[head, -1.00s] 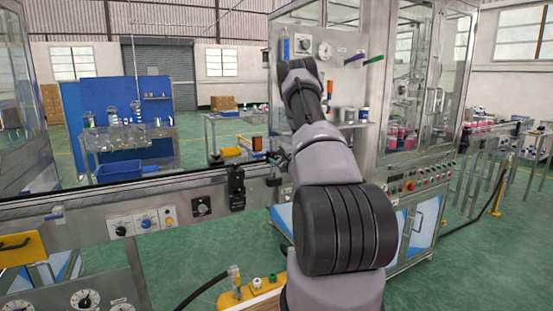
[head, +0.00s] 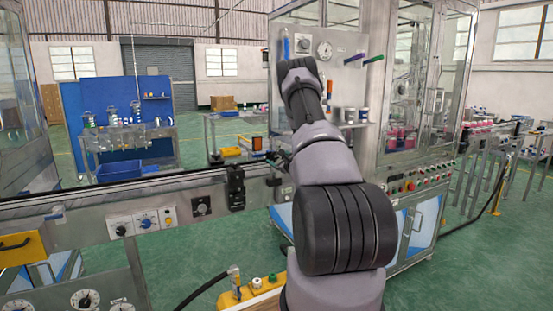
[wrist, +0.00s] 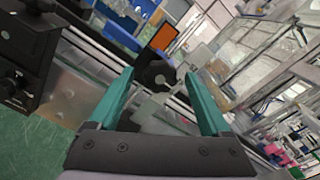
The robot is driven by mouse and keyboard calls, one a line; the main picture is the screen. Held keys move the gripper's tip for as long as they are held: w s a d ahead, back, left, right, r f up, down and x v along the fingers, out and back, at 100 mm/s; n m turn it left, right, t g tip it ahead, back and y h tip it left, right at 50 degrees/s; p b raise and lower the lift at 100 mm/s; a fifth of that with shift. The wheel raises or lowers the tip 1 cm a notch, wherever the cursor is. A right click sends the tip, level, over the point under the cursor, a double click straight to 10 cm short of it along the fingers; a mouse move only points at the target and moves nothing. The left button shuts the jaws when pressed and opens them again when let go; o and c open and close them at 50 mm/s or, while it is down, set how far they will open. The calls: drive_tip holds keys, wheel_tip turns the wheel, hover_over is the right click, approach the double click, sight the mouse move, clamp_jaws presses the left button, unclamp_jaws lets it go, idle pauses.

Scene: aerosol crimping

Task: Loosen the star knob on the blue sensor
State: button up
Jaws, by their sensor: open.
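My gripper (wrist: 158,82) shows in the wrist view with two teal fingers spread apart and nothing held between them. A black lobed knob (wrist: 155,75) lies beyond the gap between the fingertips, with a grey piece just below it. It looks like a star knob, apart from the fingers. I cannot make out a blue sensor body for certain around it. In the head view my gripper (head: 277,160) is small and partly hidden by my arm, close to the conveyor rail.
A conveyor rail (head: 160,185) runs across the head view, with a black block (head: 235,187) on its side; a black device (wrist: 25,55) fills the wrist view's left edge. An orange panel (head: 257,144) stands behind the rail. The glass-doored machine (head: 405,100) is at right.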

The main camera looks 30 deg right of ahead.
drive_tip(key=s, duration=1)
drive_tip(key=shift+s+a, duration=0.15)
drive_tip(key=shift+s, duration=0.05)
